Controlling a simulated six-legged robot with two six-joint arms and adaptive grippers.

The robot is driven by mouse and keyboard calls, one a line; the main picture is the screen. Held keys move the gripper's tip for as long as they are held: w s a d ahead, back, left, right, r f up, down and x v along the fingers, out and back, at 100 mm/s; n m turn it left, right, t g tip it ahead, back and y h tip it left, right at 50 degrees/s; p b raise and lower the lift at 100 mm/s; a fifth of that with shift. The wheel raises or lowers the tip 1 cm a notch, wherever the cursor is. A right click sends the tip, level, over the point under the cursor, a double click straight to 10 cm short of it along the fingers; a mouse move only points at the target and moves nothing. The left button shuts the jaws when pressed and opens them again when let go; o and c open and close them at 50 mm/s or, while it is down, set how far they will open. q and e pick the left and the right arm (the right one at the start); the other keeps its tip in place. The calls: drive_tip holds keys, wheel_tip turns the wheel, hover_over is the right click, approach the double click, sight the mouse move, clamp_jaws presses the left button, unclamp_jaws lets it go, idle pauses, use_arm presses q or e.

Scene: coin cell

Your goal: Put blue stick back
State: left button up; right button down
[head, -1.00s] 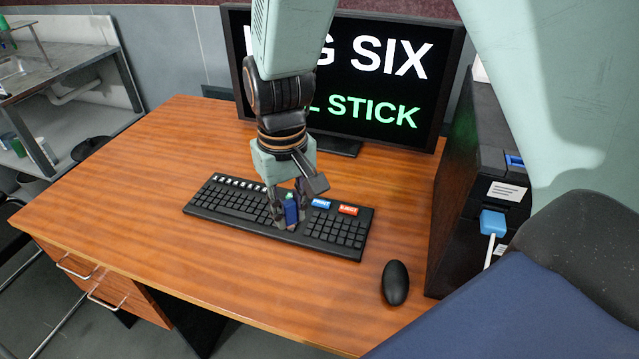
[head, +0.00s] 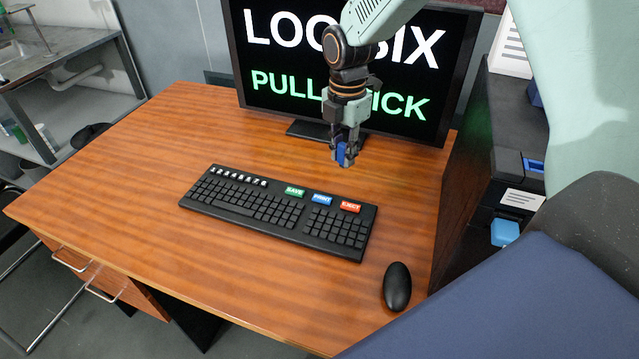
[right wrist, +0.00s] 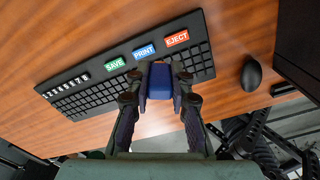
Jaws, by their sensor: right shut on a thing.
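My right gripper (head: 346,150) is shut on a small blue stick (head: 342,155) and holds it above the desk, in front of the monitor and behind the keyboard. In the right wrist view the blue stick (right wrist: 160,84) sits between the two fingertips (right wrist: 159,92), clear of the keyboard in the picture's depth. A black computer tower (head: 482,185) stands at the right of the desk, with a dark blue piece on its front and a light blue piece (head: 505,232) lower down. My left gripper is not in view.
A black keyboard (head: 270,212) with green SAVE, blue PRINT and red EJECT keys lies mid-desk. A black mouse (head: 397,287) lies near the tower. The monitor (head: 230,60) reads "PULL STICK", partly hidden by my arm. The left of the wooden desk (head: 130,190) is clear.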

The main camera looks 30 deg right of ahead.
drive_tip(key=d+f+n, duration=0.2)
drive_tip(key=d+n, duration=0.2)
drive_tip(key=d, duration=0.1)
drive_tip(key=n+b, duration=0.1)
drive_tip(key=b, duration=0.1)
hover_over(363, 195)
wheel_tip(363, 195, down, 6)
drive_tip(key=shift+f, duration=0.15)
wheel_tip(363, 195, down, 3)
drive_tip(key=shift+s+f, duration=0.1)
drive_tip(key=shift+f, duration=0.4)
drive_tip(key=shift+b, duration=0.3)
